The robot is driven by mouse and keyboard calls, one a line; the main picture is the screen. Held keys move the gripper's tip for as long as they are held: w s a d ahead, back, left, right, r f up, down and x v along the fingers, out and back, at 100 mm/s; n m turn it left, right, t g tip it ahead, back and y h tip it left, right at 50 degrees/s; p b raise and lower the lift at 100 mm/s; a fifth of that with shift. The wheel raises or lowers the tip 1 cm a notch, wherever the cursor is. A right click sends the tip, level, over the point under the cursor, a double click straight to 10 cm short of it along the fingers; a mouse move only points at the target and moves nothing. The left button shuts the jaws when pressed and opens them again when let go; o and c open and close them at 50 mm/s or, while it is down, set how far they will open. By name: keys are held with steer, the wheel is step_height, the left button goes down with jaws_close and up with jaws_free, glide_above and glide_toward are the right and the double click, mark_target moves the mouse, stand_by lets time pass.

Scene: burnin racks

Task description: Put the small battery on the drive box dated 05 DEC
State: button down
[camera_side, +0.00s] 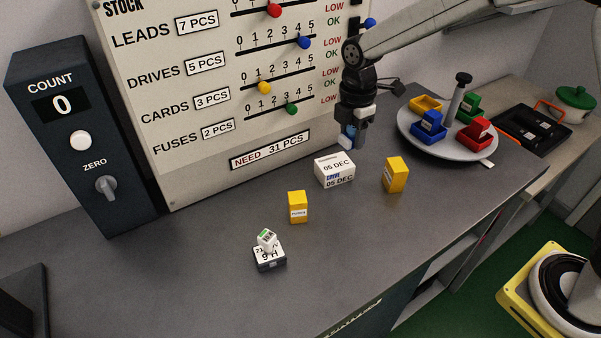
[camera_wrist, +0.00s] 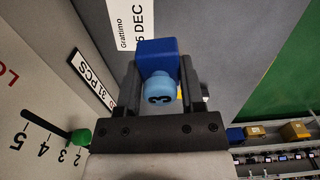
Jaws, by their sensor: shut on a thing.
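My gripper (camera_side: 352,138) is shut on a blue block (camera_wrist: 157,52) with a pale-blue round end marked 3. I cannot read whether this is the small battery. The held block (camera_side: 347,141) shows between the fingers in the side view, above and just behind the drive box. The white drive box (camera_side: 335,170), printed 05 DEC on top and front, stands on the bench. Its white top (camera_wrist: 128,22) shows at the top of the wrist view, partly hidden by the held block. Whether the two touch is unclear.
Yellow boxes stand left (camera_side: 298,207) and right (camera_side: 396,174) of the drive box. A grey round tray (camera_side: 415,134) with coloured bins is at right. The stock board (camera_side: 215,170) rises behind.

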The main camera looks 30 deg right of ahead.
glide_above(335, 163)
steer(key=shift+s+f, duration=0.2)
steer(key=shift+f, duration=1.95)
steer(key=shift+w+f, duration=0.3)
steer(key=shift+f, duration=1.55)
steer(key=shift+c, duration=1)
jaws_free()
steer(key=shift+f, duration=0.1)
step_height(335, 163, up, 12)
